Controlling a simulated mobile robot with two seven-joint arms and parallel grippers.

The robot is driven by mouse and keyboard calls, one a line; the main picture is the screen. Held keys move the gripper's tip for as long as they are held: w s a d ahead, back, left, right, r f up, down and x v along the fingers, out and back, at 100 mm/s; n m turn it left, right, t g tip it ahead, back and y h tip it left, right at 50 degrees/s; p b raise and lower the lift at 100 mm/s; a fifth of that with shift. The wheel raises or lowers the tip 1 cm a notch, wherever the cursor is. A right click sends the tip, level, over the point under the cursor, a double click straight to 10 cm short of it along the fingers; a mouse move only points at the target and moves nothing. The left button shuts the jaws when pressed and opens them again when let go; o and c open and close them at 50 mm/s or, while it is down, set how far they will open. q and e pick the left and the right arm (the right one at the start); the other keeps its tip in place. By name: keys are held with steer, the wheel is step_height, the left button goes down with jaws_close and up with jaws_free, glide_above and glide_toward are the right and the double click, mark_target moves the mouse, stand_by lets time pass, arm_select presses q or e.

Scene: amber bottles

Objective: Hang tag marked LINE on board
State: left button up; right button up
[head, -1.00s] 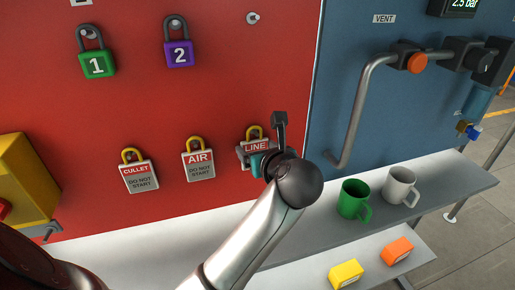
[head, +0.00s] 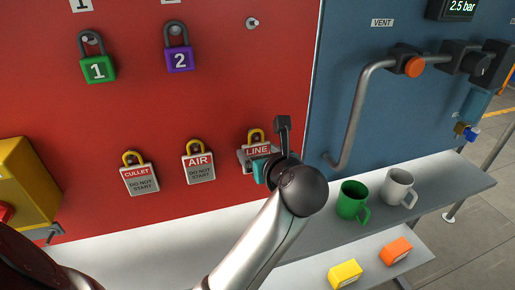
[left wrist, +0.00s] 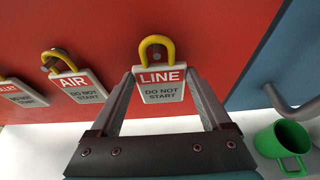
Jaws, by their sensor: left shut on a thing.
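The LINE tag (head: 258,152), a white and grey plate with a red heading and a yellow loop, is in front of the red board (head: 120,110), level with the other tags. It also shows in the left wrist view (left wrist: 160,90), face on and upright, with its loop close to the board. My left gripper (head: 254,160) is shut on it, one finger at each side edge, as the left wrist view (left wrist: 163,98) shows. Whether the loop is on a peg cannot be told. My right gripper is not in view.
The AIR tag (head: 199,164) and CULLET tag (head: 140,177) hang to the left. A green padlock (head: 98,68) and a purple padlock (head: 180,58) hang above; a bare peg (head: 252,22) is at upper right. A green mug (head: 352,200) stands on the shelf.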

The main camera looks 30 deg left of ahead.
arm_select(q)
steer(key=shift+s+d, duration=1.8)
steer(key=shift+d, duration=0.25)
stand_by(0.7)
